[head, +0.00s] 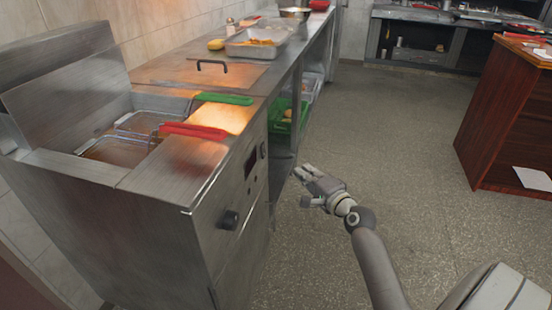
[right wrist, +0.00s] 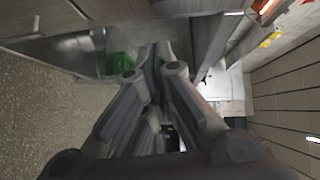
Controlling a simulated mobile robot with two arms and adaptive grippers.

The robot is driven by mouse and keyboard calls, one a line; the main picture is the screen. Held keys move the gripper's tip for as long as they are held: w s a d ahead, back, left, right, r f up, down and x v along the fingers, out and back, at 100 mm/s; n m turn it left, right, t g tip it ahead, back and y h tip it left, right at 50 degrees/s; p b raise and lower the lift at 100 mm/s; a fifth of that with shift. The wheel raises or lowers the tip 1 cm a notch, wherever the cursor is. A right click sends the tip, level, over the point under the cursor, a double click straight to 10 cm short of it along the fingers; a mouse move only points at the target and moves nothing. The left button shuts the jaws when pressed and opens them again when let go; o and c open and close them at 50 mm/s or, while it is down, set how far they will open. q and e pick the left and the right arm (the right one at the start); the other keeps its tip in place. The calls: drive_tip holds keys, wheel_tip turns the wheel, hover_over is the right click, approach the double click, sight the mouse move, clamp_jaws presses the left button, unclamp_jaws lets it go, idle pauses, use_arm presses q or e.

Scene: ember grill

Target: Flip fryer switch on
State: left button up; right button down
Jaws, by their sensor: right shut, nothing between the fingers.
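The steel fryer (head: 165,205) stands at the left in the head view, with wire baskets in its oil and a red handle (head: 193,131) and a green handle (head: 223,98) above. Its front panel has a black knob (head: 229,219), a dark display (head: 250,163) and a smaller dark control (head: 263,150) near the far edge. I cannot tell which control is the switch or how it is set. My right gripper (head: 303,186) is shut and empty, in front of the panel and apart from it. Its closed fingers (right wrist: 155,55) also show in the right wrist view. My left gripper is out of view.
A steel counter (head: 185,70) runs on behind the fryer, with a food tray (head: 260,40) on it. A green crate (head: 284,115) sits on the shelf below. A red-brown cabinet (head: 505,120) stands at the right. The floor between is clear.

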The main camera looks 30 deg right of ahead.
sight(263, 151)
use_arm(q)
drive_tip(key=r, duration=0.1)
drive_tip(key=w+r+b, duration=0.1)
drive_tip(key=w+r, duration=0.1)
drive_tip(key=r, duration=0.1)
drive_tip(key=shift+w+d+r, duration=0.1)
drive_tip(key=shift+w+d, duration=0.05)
use_arm(e)
drive_tip(key=w+a+f, duration=0.1)
drive_tip(key=w, duration=1.1)
drive_tip(key=shift+w+a+f, duration=0.15)
drive_tip(key=shift+a+f, duration=0.05)
drive_tip(key=shift+a, duration=0.2)
use_arm(q)
drive_tip(key=shift+b, duration=0.3)
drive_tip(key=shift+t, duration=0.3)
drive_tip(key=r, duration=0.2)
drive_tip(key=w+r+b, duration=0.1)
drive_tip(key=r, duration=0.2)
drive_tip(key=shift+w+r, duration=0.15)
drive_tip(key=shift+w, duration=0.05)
use_arm(e)
drive_tip(key=shift+w+a+f, duration=0.1)
drive_tip(key=shift+w+a, duration=0.1)
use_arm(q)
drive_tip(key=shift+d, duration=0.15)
